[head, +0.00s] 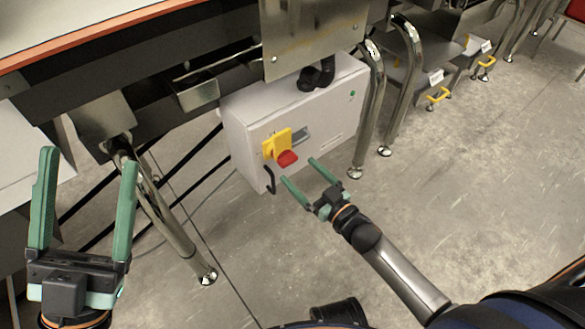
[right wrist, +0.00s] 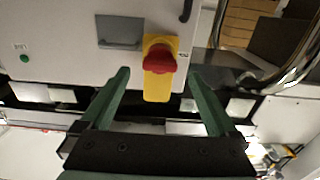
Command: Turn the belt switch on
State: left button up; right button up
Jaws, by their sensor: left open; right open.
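The belt switch is a red knob (head: 287,159) on a yellow plate (head: 275,144), on the front of a white control box (head: 317,131) under the belt. In the right wrist view the red knob (right wrist: 159,60) sits on the yellow plate (right wrist: 157,91), between and beyond my fingertips. My right gripper (head: 302,172) is open and empty, close in front of the knob and apart from it; it also shows in the right wrist view (right wrist: 160,80). My left gripper (head: 90,160) is open and empty at the far left, away from the box.
A black hook-shaped handle (head: 270,180) is on the box's lower left edge. Shiny metal legs (head: 372,110) stand right of the box, and another leg (head: 170,220) slants down at left. The concrete floor (head: 460,190) at right is mostly clear.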

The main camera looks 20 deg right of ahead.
aim_at(291, 163)
jog(key=shift+b+x, duration=0.55)
jog(key=shift+x, duration=1.5)
jog(key=shift+c, duration=0.2)
grip_shut()
